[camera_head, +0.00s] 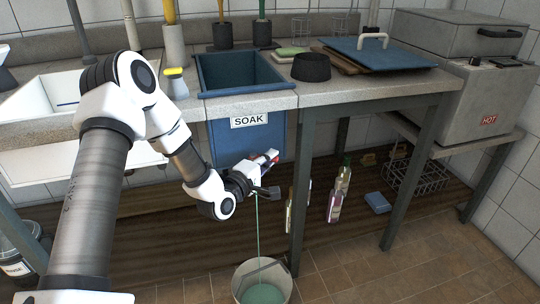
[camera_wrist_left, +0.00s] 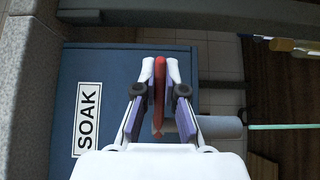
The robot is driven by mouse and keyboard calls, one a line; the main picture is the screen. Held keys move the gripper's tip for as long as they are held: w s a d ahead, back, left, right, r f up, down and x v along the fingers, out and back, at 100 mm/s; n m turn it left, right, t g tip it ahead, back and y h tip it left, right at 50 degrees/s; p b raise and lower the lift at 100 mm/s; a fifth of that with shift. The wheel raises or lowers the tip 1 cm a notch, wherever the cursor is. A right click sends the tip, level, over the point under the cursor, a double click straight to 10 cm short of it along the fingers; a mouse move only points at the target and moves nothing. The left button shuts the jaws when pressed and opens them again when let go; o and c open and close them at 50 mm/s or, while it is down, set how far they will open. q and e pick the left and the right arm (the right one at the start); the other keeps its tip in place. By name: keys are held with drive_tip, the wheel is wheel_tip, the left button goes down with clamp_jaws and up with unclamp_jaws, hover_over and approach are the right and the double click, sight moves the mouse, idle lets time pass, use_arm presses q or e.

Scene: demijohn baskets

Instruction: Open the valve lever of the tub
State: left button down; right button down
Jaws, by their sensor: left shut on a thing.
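The blue tub (camera_head: 240,75) labelled SOAK is set in the counter, and its blue front hangs below the edge. My left gripper (camera_head: 271,157) is in front of the tub's lower right side. In the left wrist view its two fingers (camera_wrist_left: 160,75) are shut on the red valve lever (camera_wrist_left: 159,95), which lies between them. A grey spout (camera_wrist_left: 222,127) sticks out beside the lever. A thin green stream (camera_head: 257,230) falls from the spout into a bucket (camera_head: 236,284) on the floor, which holds green liquid. My right gripper is not in view.
A white sink (camera_head: 35,100) is left of the tub. A black bowl (camera_head: 311,67) and a blue board (camera_head: 375,52) lie on the counter to the right. Bottles (camera_head: 337,195) and a wire basket (camera_head: 415,177) stand on the shelf below. A table leg (camera_head: 300,190) is just right of the gripper.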

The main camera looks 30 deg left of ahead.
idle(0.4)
use_arm(q)
drive_tip(key=c, duration=1.2)
unclamp_jaws()
drive_tip(key=shift+c, duration=0.2)
drive_tip(key=shift+s, duration=0.1)
drive_tip(key=s, duration=1.2)
drive_tip(key=shift+a, duration=0.2)
